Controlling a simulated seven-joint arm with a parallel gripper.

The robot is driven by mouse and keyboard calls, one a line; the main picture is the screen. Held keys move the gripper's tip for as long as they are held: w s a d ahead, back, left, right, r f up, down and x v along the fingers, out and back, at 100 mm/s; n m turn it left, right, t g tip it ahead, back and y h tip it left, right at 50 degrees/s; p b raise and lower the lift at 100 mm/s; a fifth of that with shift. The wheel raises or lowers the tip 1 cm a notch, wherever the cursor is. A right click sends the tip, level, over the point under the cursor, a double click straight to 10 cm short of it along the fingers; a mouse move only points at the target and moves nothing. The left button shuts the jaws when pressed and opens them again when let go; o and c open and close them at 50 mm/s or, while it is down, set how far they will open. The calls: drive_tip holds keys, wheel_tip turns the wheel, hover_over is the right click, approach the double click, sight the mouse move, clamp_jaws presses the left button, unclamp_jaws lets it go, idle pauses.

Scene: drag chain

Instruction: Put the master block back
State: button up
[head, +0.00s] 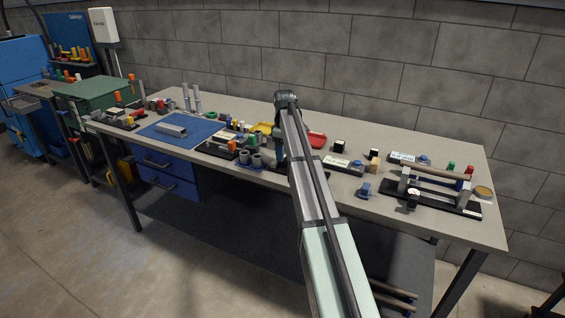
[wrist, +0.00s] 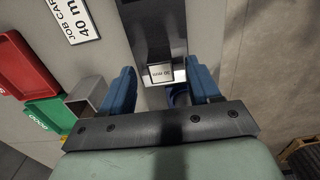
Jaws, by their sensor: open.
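In the wrist view, a small pale block face marked "30 mm" (wrist: 161,73) shows between the two blue fingers of my gripper (wrist: 162,80). The fingers are apart, with a gap on each side of it. It sits at the near end of a dark metal piece (wrist: 155,25). I cannot tell whether this is the master block or a label on a holder. In the head view, my arm covers most of the bench spot under my gripper, so the fingers are hard to make out there.
A job card reading "40 mm" (wrist: 73,18), a red bin (wrist: 22,65), a green bin (wrist: 45,122) and a hollow grey piece (wrist: 87,95) lie left in the wrist view. The bench (head: 345,200) also holds a blue mat (head: 160,138) and a roller stand (head: 430,200).

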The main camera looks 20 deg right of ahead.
drive_tip(key=shift+f, duration=1.95)
clamp_jaws()
